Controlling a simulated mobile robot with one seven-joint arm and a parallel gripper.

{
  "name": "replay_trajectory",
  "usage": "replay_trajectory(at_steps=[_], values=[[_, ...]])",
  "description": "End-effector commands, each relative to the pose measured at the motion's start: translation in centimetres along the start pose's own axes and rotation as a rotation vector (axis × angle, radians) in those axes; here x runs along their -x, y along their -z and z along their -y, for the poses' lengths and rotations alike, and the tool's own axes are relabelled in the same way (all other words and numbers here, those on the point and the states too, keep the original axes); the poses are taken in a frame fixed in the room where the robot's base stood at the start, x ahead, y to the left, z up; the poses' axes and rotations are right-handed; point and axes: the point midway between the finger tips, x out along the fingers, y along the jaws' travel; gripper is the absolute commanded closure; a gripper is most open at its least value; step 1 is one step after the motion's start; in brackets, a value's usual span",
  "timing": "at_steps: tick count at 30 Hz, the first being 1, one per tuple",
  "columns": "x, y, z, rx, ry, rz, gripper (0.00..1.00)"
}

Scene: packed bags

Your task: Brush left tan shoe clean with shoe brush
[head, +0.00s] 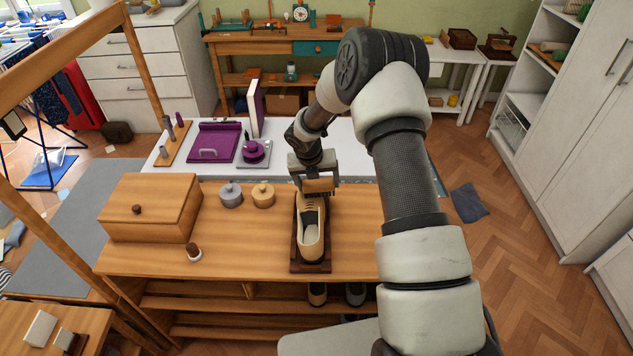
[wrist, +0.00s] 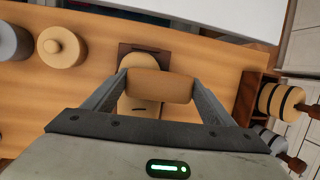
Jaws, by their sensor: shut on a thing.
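The tan shoe (head: 311,228) sits upright on a dark brown wooden stand (head: 311,267) on the wooden bench, its opening toward the bench's front edge. My gripper (head: 318,182) is over the shoe's far, toe end. It is shut on the shoe brush, whose light wooden body (head: 319,186) shows between the fingers. In the wrist view the brush (wrist: 160,86) spans between both fingers, with part of the shoe (wrist: 140,103) behind it. The brush hides some of the shoe, and I cannot tell whether the bristles touch it.
A grey round tin (head: 231,194) and a tan one (head: 263,195) stand left of the shoe. A wooden box (head: 150,207) is farther left, with a small brown-and-white item (head: 194,253) near it. Shoes (head: 317,294) sit on the shelf below. The bench front is mostly clear.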

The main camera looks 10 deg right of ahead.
Motion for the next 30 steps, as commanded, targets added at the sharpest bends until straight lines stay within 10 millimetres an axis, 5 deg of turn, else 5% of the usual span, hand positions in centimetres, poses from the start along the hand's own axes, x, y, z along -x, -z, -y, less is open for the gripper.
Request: replay_trajectory(at_steps=[16, 30], values=[[5.0, -2.3, -0.1, -0.001, -0.004, 0.006, 0.63], [5.8, -2.6, -0.2, -0.001, -0.004, 0.005, 0.63]])
